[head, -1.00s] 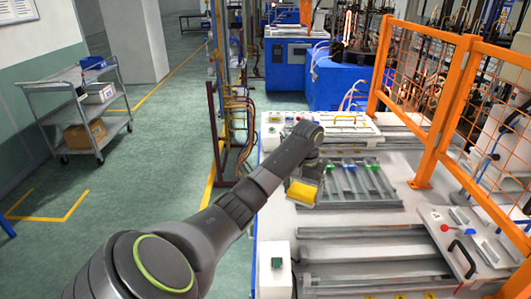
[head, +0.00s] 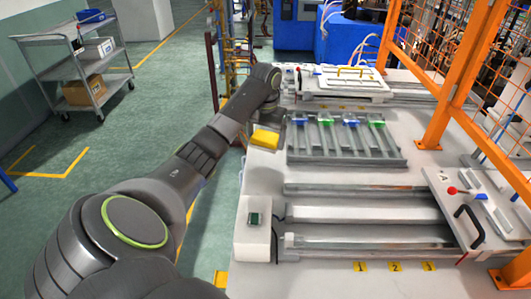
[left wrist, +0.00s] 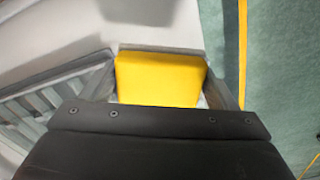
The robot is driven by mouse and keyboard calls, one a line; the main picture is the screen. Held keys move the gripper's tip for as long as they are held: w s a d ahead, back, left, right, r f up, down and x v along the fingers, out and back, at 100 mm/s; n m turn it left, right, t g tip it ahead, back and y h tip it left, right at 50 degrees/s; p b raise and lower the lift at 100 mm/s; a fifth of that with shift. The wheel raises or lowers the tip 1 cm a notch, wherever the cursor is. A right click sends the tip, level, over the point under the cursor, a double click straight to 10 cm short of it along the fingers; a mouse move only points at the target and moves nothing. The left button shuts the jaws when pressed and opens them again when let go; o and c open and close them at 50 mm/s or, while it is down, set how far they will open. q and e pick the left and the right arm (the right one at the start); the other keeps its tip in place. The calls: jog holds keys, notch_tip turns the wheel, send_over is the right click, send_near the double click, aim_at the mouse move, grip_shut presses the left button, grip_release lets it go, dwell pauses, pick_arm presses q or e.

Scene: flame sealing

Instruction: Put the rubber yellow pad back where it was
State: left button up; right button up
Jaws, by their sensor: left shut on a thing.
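The yellow rubber pad (head: 265,138) is at the left edge of the white workbench, left of the grey slotted rack. It also shows in the left wrist view (left wrist: 160,78), between the fingers of my left gripper (left wrist: 165,88). My left gripper is shut on the pad. In the head view my forearm hides most of this gripper. Whether the pad touches the bench top cannot be told. My right gripper is not in view.
The grey rack (head: 345,156) holds blue and green pieces. A white box with a green button (head: 253,225) stands at the bench's front left. An orange fence (head: 462,85) bounds the right side. Bare bench surface lies around the pad.

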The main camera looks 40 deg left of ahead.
aim_at(266, 136)
pick_arm(q)
jog(key=shift+f, duration=0.55)
jog(key=shift+f+p, duration=0.55)
jog(key=shift+f, duration=1.4)
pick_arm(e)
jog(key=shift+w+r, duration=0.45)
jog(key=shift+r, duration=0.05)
pick_arm(q)
jog(key=shift+f, duration=0.1)
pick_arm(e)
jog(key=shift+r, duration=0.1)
pick_arm(q)
jog(key=o, duration=0.9)
notch_tip(266, 136, up, 6)
jog(key=shift+f+b, duration=0.25)
jog(key=shift+b, duration=0.5)
notch_tip(266, 136, up, 5)
jog(key=p, duration=0.5)
jog(key=shift+f, duration=0.2)
jog(key=shift+r+p, duration=1.1)
jog(key=shift+p, duration=0.2)
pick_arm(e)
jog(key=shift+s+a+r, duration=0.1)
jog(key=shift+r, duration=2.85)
